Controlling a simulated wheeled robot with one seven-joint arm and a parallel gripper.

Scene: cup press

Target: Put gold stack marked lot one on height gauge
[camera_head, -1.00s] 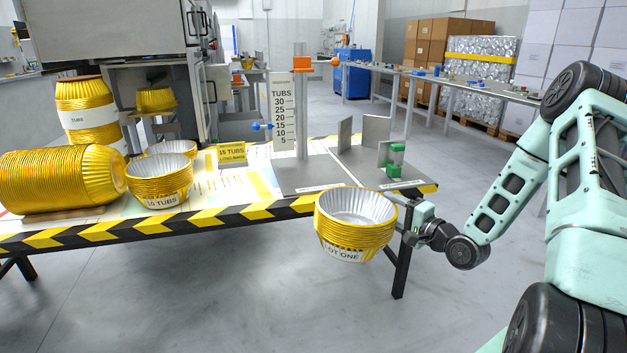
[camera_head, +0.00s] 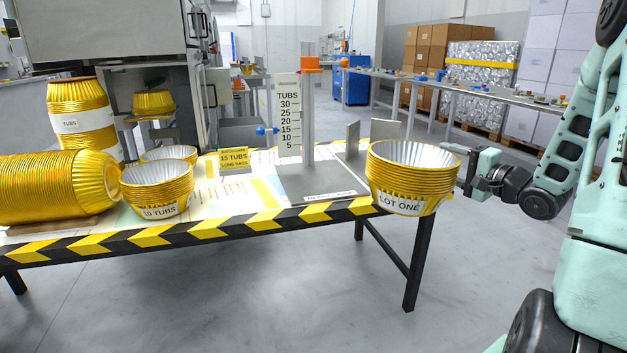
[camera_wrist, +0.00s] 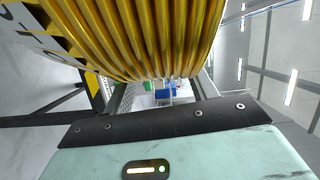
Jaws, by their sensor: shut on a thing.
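The gold stack marked LOT ONE (camera_head: 405,181) is a nest of gold tubs with a silver inside. My gripper (camera_head: 455,158) is shut on its right side and holds it up, roughly upright, at the table's front right corner in the picture. In the wrist view the stack's ribbed gold side (camera_wrist: 150,35) fills the upper part, with part of its white label at the left. The fingertips are largely hidden. The height gauge has a grey base plate (camera_head: 300,182), a grey post (camera_head: 308,120), a TUBS scale (camera_head: 288,115) and an orange slider (camera_head: 306,65). Its base is bare.
A stack marked 10 TUBS (camera_head: 157,190), a yellow 15 TUBS sign (camera_head: 234,159) and a lying gold stack (camera_head: 60,188) are left of the gauge. Grey upright plates (camera_head: 383,130) stand right of the post. A striped edge (camera_head: 200,230) runs along the table front.

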